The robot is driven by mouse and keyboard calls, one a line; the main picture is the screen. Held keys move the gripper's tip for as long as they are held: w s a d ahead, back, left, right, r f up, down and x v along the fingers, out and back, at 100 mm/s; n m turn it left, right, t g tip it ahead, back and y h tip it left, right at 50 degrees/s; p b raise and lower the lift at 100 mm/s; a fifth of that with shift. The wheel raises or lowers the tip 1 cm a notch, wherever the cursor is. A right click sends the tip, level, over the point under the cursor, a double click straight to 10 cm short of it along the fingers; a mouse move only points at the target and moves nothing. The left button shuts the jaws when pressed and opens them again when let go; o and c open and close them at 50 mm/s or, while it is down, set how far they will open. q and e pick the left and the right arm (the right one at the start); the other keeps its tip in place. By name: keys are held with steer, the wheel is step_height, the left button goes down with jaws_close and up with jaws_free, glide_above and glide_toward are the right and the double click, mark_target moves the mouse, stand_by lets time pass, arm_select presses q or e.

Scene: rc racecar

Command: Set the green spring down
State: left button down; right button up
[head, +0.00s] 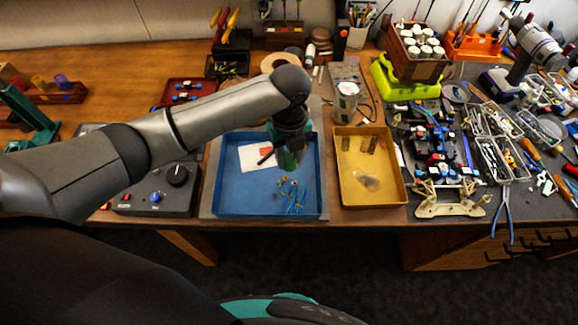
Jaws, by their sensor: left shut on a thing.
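My left gripper (290,162) reaches in from the left and points down over the blue tray (228,213). It is shut on the green spring (290,159), which shows as a small dark green patch at the fingertips. The spring is mostly hidden by the fingers, and I cannot tell whether it touches the tray floor. My right gripper is not in view.
The blue tray holds a white card (256,157) with a red patch, a black-handled tool, blue zip ties (296,201) and small brass parts. A yellow tray (366,199) stands to its right. A dark control box (158,197) is at left. The racecar chassis (436,150) is further right.

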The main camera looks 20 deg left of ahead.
arm_select(q)
steer(key=shift+f, duration=2.4)
steer(key=shift+f+b, duration=0.1)
steer(key=shift+b, duration=0.2)
steer(key=c, duration=0.5)
jaws_free()
step_height(320, 180, up, 12)
steer(key=shift+r+p, duration=0.15)
steer(key=shift+p, duration=0.45)
